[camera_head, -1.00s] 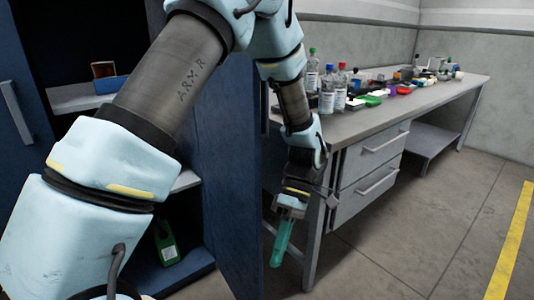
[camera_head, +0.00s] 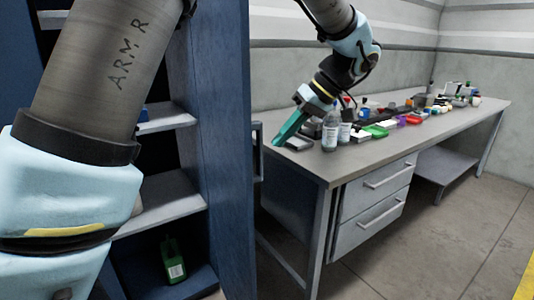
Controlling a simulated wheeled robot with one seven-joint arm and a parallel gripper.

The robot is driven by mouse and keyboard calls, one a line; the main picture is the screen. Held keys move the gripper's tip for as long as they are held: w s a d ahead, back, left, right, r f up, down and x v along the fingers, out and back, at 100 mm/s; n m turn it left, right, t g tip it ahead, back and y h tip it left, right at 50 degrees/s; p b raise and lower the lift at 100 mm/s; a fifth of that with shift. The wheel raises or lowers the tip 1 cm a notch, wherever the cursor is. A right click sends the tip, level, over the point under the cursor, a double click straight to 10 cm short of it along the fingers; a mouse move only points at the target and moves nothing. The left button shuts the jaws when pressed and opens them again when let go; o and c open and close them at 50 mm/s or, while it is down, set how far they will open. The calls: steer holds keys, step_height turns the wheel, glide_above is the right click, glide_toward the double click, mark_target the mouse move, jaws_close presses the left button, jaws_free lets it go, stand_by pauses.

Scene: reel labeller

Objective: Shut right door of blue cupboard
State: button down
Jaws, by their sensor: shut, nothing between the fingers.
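The blue cupboard (camera_head: 188,286) stands at the left with its shelves showing. Its right door (camera_head: 222,150) stands open, seen nearly edge-on, with a handle (camera_head: 257,150) on its right side. My gripper (camera_head: 279,140) is shut and empty, its teal fingers pointing down and left. In the picture it is to the right of the door, over the left end of the workbench. I cannot tell its exact distance from the door. My arm hides part of the cupboard's interior and its left side.
The workbench (camera_head: 300,168) stands right of the door, with drawers (camera_head: 372,200) below. Bottles (camera_head: 330,132), a green tray (camera_head: 377,131) and several small items crowd its top. A green container (camera_head: 173,262) sits low inside the cupboard. The floor (camera_head: 440,240) in front of the bench is clear.

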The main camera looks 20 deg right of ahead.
mark_target(259, 165)
steer(key=p+x, duration=0.2)
steer(key=x, duration=0.7)
steer(key=shift+a+f, duration=0.15)
steer(key=shift+f, duration=0.15)
